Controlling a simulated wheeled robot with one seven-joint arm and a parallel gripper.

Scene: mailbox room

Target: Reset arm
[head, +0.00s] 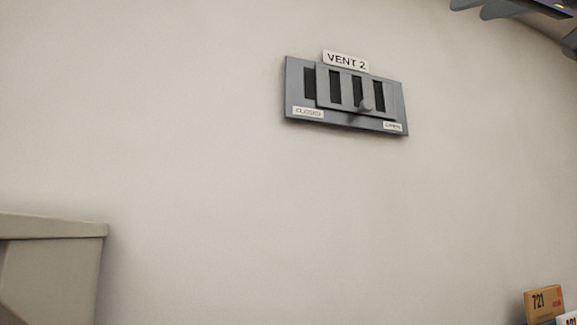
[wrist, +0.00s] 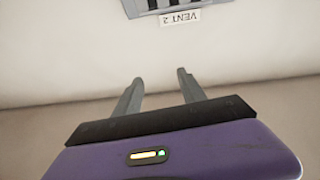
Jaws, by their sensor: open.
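My gripper (wrist: 158,84) shows in the wrist view with its two grey fingers spread apart and nothing between them. Its purple body fills the bottom of that view. In the head view, dark grey parts that may belong to my arm show at the top right corner. The grey vent (head: 345,95) is on the wall under a "VENT 2" label (head: 345,61). In the wrist view the vent (wrist: 172,8) appears upside down at the top edge, apart from my fingers.
A beige box-like piece (head: 50,265) stands at the lower left of the head view. An orange box marked 721 (head: 543,303) is at the lower right, with a white labelled item partly cut off beside it. The pale wall between them is bare.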

